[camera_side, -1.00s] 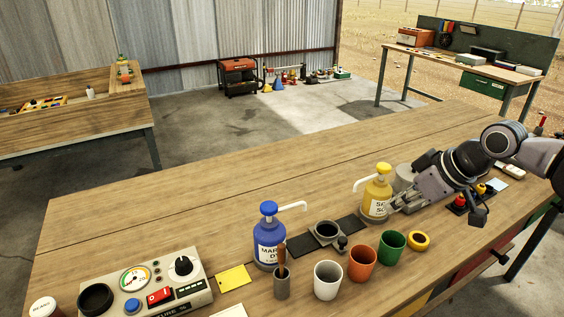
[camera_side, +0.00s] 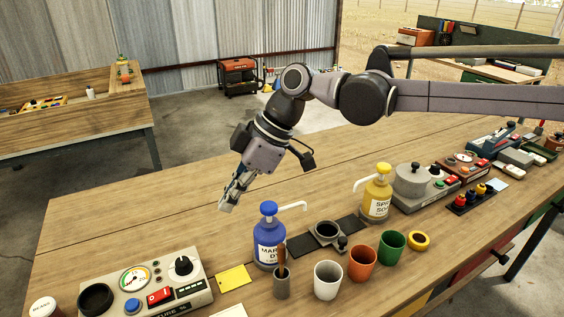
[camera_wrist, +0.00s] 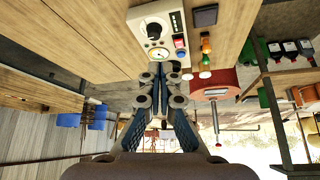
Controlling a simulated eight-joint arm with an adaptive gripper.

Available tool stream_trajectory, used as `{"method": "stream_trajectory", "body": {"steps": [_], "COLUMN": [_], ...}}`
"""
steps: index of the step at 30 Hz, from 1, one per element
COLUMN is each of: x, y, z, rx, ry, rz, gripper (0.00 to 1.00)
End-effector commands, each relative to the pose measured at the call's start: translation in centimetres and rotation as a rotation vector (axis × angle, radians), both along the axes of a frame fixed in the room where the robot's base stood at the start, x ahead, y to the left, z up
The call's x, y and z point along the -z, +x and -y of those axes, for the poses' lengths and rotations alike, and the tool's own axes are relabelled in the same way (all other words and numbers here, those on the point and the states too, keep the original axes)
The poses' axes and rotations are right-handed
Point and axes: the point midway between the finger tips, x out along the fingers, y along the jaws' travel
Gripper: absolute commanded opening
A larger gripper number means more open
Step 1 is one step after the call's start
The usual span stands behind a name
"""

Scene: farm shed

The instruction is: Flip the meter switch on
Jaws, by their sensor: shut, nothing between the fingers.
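The meter (camera_side: 205,300) is a pale grey box at the lower left of the side view, with a round gauge (camera_side: 135,279) and a black knob (camera_side: 183,267). Its red switch (camera_side: 160,296) sits below the gauge; its position is too small to tell. My gripper (camera_side: 228,202) is shut and empty, pointing down above the table, behind and to the right of the meter and apart from it. In the wrist view my gripper (camera_wrist: 160,72) points toward a pale panel (camera_wrist: 140,16) with a dark knob and a gauge; I cannot tell for certain that it is the meter.
A blue pump bottle (camera_side: 269,240) stands to the right of the meter, close to my gripper. A yellow card (camera_side: 233,279) lies between them. A cup with a handle in it (camera_side: 282,286) and white, orange and green cups stand in front. The table behind the meter is clear.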

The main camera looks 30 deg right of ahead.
Motion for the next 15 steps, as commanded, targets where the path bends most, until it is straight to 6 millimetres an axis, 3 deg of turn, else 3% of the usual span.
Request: {"method": "stream_trajectory", "body": {"steps": [1, 6, 10, 15], "x": [0.3, 1.2, 1.7, 2.0], "y": [0.1, -0.1, -0.3, -0.5], "z": [-1.9, -6.4, -8.5, -9.6], "rx": [-0.053, -0.196, -0.263, -0.298], "ry": [0.006, 0.023, 0.034, 0.04], "rz": [0.0, 0.007, 0.01, 0.013], "gripper": [0.0, 0.0, 0.0, 0.0]}}
